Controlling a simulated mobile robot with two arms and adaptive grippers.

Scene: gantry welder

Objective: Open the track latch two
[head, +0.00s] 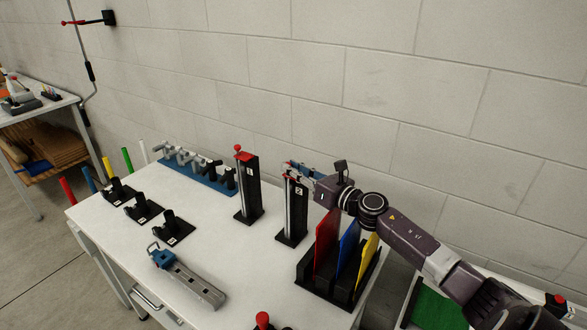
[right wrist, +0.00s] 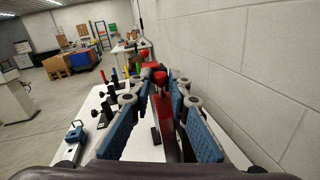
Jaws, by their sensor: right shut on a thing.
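Track two (head: 291,210) is a black upright post with a silver rail and the label 2, standing on the white table. My right gripper (head: 290,172) is at its top and covers most of its latch. In the right wrist view the red track latch two (right wrist: 162,92) sits between the blue-padded fingers (right wrist: 162,84), and the gripper is shut on it. The exact finger contact is hard to see. Track one (head: 249,187) stands to the left, with its red latch (head: 240,149) at the top. My left gripper is not in view.
A black rack (head: 311,279) with red, blue and yellow plates stands close below my right arm. Several black numbered holders (head: 175,227), a blue rack of grey parts (head: 193,174) and a metal clamp (head: 190,278) are on the table. The block wall is close behind.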

